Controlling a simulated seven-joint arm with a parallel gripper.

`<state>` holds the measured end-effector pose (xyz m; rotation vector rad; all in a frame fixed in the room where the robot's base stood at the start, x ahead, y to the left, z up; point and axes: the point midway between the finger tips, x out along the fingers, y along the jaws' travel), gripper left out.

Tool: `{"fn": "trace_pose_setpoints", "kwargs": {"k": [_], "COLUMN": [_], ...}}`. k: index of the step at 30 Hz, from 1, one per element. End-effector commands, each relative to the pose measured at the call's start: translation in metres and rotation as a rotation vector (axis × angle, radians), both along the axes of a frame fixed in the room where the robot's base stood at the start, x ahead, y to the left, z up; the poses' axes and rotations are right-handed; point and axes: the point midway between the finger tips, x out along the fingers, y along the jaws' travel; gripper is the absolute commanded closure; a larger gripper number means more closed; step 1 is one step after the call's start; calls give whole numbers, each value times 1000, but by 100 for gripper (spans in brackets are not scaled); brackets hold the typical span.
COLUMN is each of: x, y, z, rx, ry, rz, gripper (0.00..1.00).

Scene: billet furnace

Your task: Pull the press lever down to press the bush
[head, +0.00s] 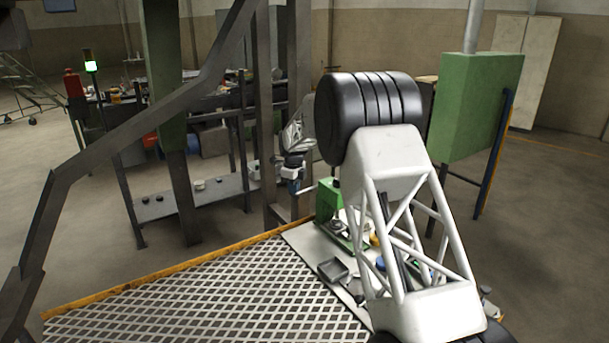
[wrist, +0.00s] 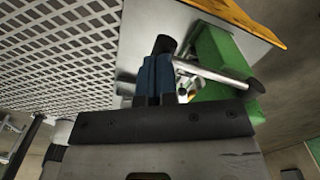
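The green press (head: 328,199) stands at the back of the bench, partly hidden behind my arm. In the wrist view its green body (wrist: 222,62) is right of my fingers. The press lever (head: 306,190) is a thin metal bar sticking out left from the press. In the wrist view the lever (wrist: 215,75) runs roughly level, with a dark end at right. My gripper (head: 292,180) points down at the lever's outer end. Its blue fingers (wrist: 157,72) are close together on a dark grip at that end. The bush cannot be made out.
A pale bench top (head: 310,250) carries a small dark tray (head: 333,270) and several small parts, partly behind my arm. Metal grating (head: 210,300) lies in front. Dark steel posts (head: 265,110) stand left of my gripper. A green cabinet (head: 478,105) stands at right.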

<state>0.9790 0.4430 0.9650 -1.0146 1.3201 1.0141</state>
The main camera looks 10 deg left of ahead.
Motion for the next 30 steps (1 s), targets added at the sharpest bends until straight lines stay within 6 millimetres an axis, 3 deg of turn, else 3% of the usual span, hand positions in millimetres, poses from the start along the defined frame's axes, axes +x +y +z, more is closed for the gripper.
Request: {"fn": "trace_pose_setpoints", "kwargs": {"k": [11,30], "x": [-1,0], "y": [0,0], "z": [-1,39], "rx": [-1,-1], "ry": [3,1], "rz": [0,0], "gripper": [100,100]}}
